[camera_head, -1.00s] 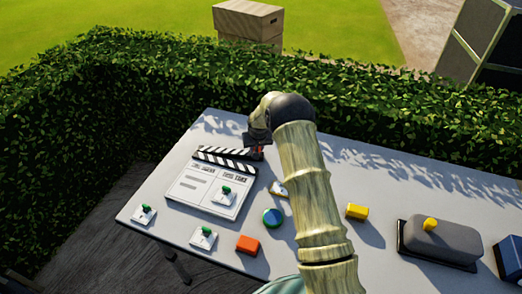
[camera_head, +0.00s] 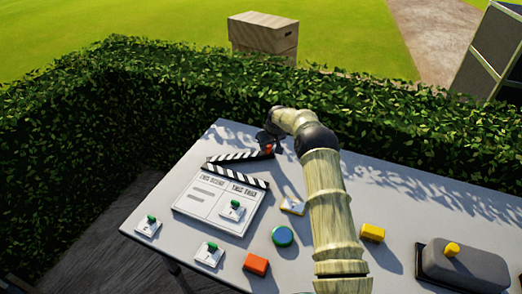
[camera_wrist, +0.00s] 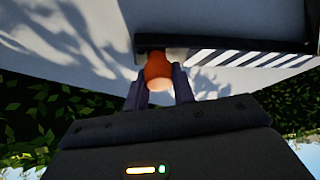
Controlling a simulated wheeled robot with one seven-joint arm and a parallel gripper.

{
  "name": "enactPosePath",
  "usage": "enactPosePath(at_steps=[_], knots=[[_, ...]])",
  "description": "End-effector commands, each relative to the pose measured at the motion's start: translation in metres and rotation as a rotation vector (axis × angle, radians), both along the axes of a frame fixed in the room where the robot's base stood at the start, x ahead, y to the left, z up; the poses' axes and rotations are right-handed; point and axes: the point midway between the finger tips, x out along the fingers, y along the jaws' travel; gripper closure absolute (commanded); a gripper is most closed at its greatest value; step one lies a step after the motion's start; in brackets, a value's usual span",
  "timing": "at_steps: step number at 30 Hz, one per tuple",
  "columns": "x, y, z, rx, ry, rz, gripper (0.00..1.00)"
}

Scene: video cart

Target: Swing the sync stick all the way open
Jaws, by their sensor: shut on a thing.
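The clapperboard (camera_head: 214,203) lies on the table with its white face up. Its striped sync stick (camera_head: 235,157) is swung partly open, hinged at the left, with a wedge-shaped gap to the fixed striped bar (camera_head: 240,176). An orange-red knob (camera_head: 267,149) sits at the stick's free right end. My gripper (camera_head: 269,142) is at that end, small and dark in the head view. In the wrist view, the two fingers of my gripper (camera_wrist: 159,88) stand on either side of the orange knob (camera_wrist: 158,70) and are shut on it. The striped stick (camera_wrist: 235,58) runs off to the right.
Green-topped switches (camera_head: 148,227) sit on and beside the board. A blue-green button (camera_head: 282,236), an orange block (camera_head: 256,264), a yellow block (camera_head: 372,232) and a grey box (camera_head: 463,265) are on the table (camera_head: 400,190). A hedge (camera_head: 130,110) borders the table's far side.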

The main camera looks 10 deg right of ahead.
Motion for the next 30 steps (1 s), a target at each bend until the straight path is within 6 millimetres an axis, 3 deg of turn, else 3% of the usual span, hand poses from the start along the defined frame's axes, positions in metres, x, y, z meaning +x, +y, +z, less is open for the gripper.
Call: enactPosePath(at_steps=[6, 17, 18, 21, 30], knots=[[0.004, -0.012, 0.000, 0.006, 0.000, 0.011, 0.98], [0.004, -0.015, 0.000, 0.006, 0.001, 0.010, 0.98], [0.004, -0.015, 0.000, 0.006, 0.001, 0.010, 0.69], [0.004, -0.015, 0.000, 0.005, 0.001, 0.011, 0.53], [0.003, -0.013, 0.001, 0.004, 0.000, 0.012, 0.53]])
